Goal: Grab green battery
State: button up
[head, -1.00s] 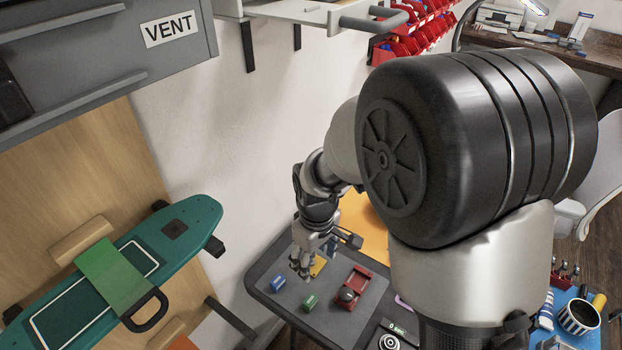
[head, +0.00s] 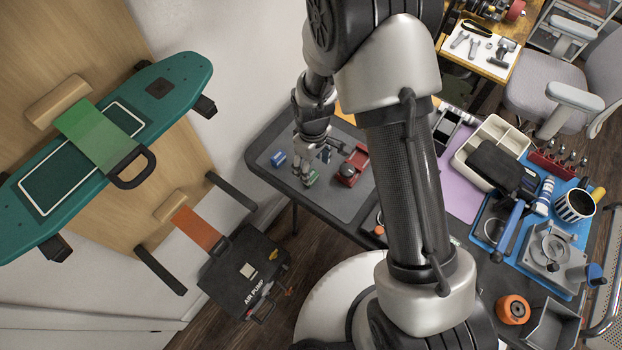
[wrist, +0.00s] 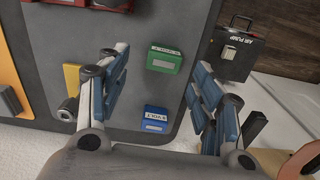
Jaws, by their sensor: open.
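The green battery (wrist: 164,60) lies on the dark grey mat in the wrist view, between and ahead of my open fingers. In the head view the green battery (head: 311,177) is partly hidden by my gripper. My gripper (head: 309,165) is over the mat, apart from the battery as far as the wrist view shows. In the wrist view my gripper (wrist: 160,82) is open, with nothing between its pads. A blue battery (wrist: 155,119) lies nearer the wrist camera, and in the head view it (head: 278,159) is left of the gripper.
A red device (head: 352,167) stands right of the green battery. A yellow item (wrist: 72,79) lies left of my fingers in the wrist view. A black air pump case (head: 245,272) is below the table edge. The grey mat (head: 338,202) has bare room in front.

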aim_at(311, 178)
jog(key=shift+s+a+f+b, duration=0.1)
jog(key=shift+f+b, duration=0.55)
jog(key=shift+f, duration=0.75)
jog(key=shift+s+a+f+b, duration=0.1)
jog(key=shift+f+b, duration=0.5)
jog(key=shift+f, duration=0.75)
jog(key=shift+r, duration=0.1)
jog(key=c, duration=1.1)
